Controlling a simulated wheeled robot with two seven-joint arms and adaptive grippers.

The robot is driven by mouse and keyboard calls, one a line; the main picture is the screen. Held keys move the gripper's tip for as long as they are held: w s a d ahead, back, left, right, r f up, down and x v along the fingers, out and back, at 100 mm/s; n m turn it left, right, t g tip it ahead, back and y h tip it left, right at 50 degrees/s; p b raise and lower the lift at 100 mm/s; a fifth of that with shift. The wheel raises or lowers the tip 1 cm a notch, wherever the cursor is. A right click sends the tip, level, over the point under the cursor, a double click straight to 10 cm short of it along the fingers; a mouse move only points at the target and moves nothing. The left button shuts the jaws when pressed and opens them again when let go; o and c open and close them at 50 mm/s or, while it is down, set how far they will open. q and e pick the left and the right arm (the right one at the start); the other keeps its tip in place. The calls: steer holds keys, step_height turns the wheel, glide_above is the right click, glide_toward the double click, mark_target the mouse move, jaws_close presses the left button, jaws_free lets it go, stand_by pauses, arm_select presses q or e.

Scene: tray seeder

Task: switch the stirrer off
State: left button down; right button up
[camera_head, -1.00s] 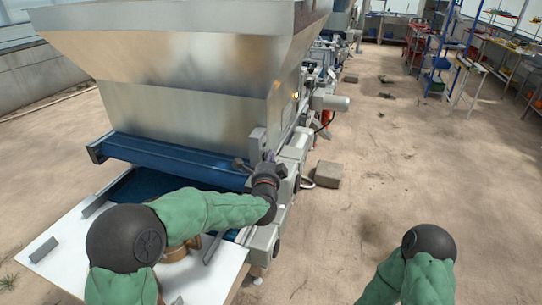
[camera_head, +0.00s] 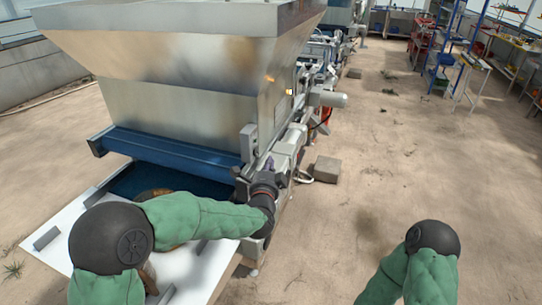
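The seeder's big metal hopper (camera_head: 160,75) stands over a blue belt section (camera_head: 170,152). My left gripper (camera_head: 255,170) is at the machine's right side, beside a small grey box (camera_head: 249,142) on the frame below the hopper. Its fingers are small and partly lost against the machine, so I cannot tell whether they are open or touching anything. No stirrer switch can be made out clearly; a small lit spot (camera_head: 289,92) shows on the hopper's right side. My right arm is at the lower right; its gripper is out of view.
A white table (camera_head: 205,270) at the machine's near end lies under my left arm. A grey motor (camera_head: 328,98) sticks out from the machine's right side. A concrete block (camera_head: 327,169) lies on the sandy floor (camera_head: 400,160), which is open to the right. Shelves stand at the far right.

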arm_select(q)
steer(key=shift+s+a+p, duration=0.15)
steer(key=shift+s+p, duration=0.15)
steer(key=shift+s, duration=1.95)
